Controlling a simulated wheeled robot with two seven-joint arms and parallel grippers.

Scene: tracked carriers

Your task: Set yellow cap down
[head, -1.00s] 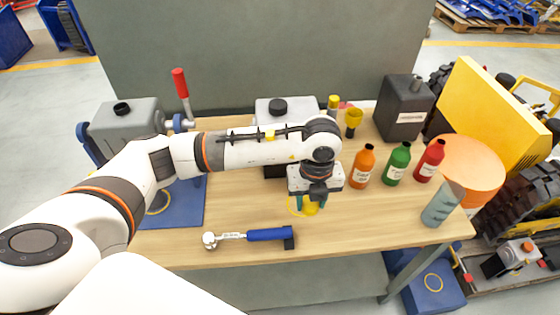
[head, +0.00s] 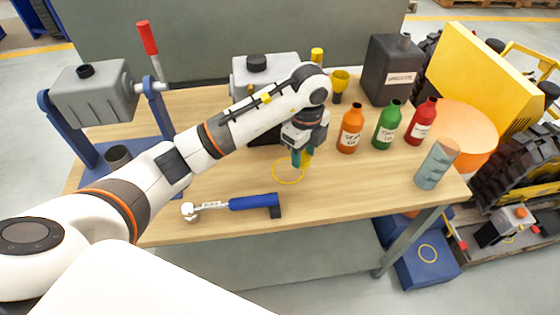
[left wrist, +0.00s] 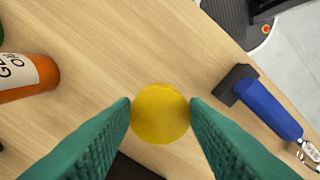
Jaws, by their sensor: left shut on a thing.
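My left gripper (head: 302,158) is shut on the yellow cap, which shows as a round yellow disc (left wrist: 160,113) between the green fingertips in the left wrist view. In the head view the fingers mostly hide the cap. The gripper points down over the wooden bench, just behind and right of a yellow ring marking (head: 289,172) on the bench top. I cannot tell exactly how high the cap is above the wood. My right gripper is not in view.
A torque wrench with blue handle (head: 254,202) lies in front of the ring. Orange (head: 350,130), green (head: 386,126) and red (head: 422,122) bottles stand to the right. Bare wood (head: 340,185) lies between.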

